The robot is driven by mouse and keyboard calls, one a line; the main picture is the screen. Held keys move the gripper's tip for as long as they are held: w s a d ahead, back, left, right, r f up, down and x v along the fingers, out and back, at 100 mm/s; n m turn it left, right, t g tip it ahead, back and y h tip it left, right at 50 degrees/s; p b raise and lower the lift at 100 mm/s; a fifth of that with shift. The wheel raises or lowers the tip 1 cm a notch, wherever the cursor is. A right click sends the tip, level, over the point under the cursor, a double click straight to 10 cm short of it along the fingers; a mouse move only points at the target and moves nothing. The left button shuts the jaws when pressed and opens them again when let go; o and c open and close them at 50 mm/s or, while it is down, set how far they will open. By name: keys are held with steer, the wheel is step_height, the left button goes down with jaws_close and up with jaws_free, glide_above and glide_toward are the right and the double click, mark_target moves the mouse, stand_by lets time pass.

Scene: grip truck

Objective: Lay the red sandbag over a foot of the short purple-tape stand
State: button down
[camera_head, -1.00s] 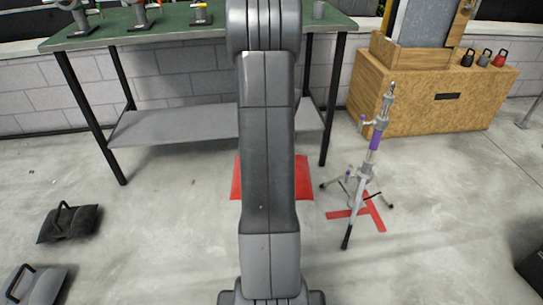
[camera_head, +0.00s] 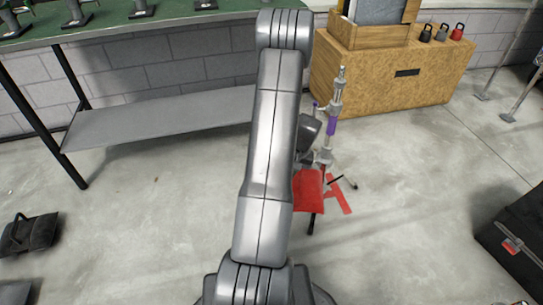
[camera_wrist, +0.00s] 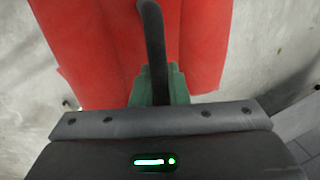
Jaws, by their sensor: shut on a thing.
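The red sandbag (camera_head: 309,190) hangs in front of the lower part of the short purple-tape stand (camera_head: 331,127) in the head view. It covers some of the stand's legs there. I cannot tell whether it touches a foot or the floor. In the wrist view the sandbag (camera_wrist: 95,45) fills the upper middle, with its black strap handle (camera_wrist: 153,35) running down between the green finger pads. My gripper (camera_wrist: 158,85) is shut on this handle. In the head view my arm hides the gripper's fingers and part of the bag.
Red tape (camera_head: 338,194) marks the floor under the stand. A wooden cabinet (camera_head: 375,85) stands behind it, and a green-topped table (camera_head: 120,27) is at the back left. A black case (camera_head: 515,235) lies at right, a dark sandbag (camera_head: 28,234) at far left.

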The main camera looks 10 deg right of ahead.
mark_target(317, 203)
steer(key=s+d+f, duration=0.2)
steer(key=d+f, duration=0.1)
steer(key=s+d+f+m, duration=0.1)
steer(key=s+d+f, duration=0.2)
steer(key=s+d+f+m+p, duration=0.1)
steer(key=s+d+f, duration=0.2)
steer(key=shift+f+h, duration=0.25)
steer(key=shift+h, duration=0.05)
step_height(317, 203, down, 12)
steer(key=b, duration=0.5)
steer(key=shift+f, duration=0.2)
stand_by(0.3)
steer(key=shift+f+b, duration=2.8)
steer(key=shift+b, duration=0.1)
steer(key=c, duration=1.5)
jaws_free()
steer(key=shift+o, duration=0.9)
step_height(317, 203, up, 13)
steer(key=s+d+p, duration=0.1)
steer(key=d+p, duration=0.1)
steer(key=p, duration=0.3)
steer(key=shift+d+r, duration=0.2)
steer(key=shift+d, duration=0.05)
